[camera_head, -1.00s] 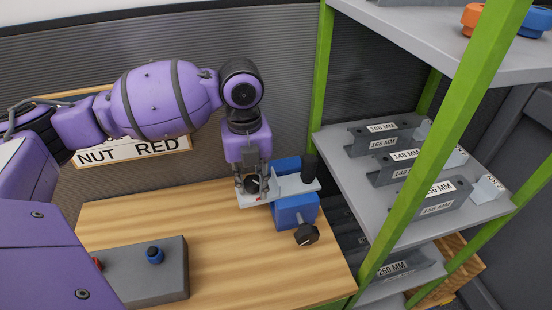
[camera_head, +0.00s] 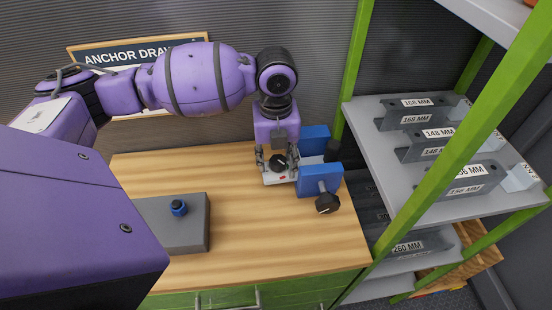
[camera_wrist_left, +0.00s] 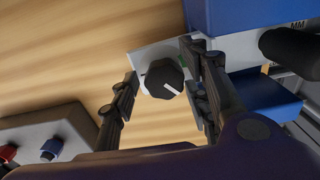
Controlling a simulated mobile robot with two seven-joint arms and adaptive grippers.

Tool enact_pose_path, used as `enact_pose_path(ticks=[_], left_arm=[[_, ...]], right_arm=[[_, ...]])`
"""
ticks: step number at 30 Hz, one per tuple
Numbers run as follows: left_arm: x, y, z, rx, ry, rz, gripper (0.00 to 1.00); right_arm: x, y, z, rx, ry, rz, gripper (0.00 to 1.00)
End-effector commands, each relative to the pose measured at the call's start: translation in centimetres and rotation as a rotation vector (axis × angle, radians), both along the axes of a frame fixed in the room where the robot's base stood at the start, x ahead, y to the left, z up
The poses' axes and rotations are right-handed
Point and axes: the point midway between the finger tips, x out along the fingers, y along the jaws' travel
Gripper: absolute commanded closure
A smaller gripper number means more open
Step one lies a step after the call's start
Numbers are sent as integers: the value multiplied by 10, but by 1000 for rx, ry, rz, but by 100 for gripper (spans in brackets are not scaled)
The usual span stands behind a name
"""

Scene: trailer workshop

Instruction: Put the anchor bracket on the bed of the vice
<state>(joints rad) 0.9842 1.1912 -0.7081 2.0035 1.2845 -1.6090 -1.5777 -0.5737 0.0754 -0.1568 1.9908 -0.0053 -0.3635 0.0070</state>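The vice has two blue jaws (camera_head: 320,181) and stands at the right end of the wooden bench. Its pale grey bed (camera_head: 311,160) shows between the jaws, with no bracket seen on it. A black knob (camera_wrist_left: 164,79) with a white pointer line sits on the grey plate at the vice's left. My left gripper (camera_head: 272,163) is open, pointing down, with its fingers (camera_wrist_left: 160,78) on either side of this knob. A gap shows at the left finger; contact on the right is unclear. Grey brackets labelled 168 MM (camera_head: 402,121), 148 MM (camera_head: 418,150) and 156 MM (camera_head: 455,191) lie on the shelf. My right gripper is out of view.
A green-posted rack (camera_head: 357,75) stands right of the bench; a 260 MM bracket (camera_head: 415,245) lies on a lower level. A grey box with a blue button (camera_head: 178,208) sits on the bench. A partly hidden "ANCHOR DRAW" sign (camera_head: 130,52) hangs behind. The bench middle (camera_head: 240,225) is clear.

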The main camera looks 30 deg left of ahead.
Motion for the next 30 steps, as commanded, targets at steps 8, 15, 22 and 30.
enact_pose_path(ticks=[8, 15, 22, 30], left_arm=[[1, 0, 3, 0, -1, 0, 57], [1, 0, 42, 0, -6, 1, 57], [1, 0, 92, -1, -4, 0, 57], [0, 0, 121, -1, -1, 0, 57]], right_arm=[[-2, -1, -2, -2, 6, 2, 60], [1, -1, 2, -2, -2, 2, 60], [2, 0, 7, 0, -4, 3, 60], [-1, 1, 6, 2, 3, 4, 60]])
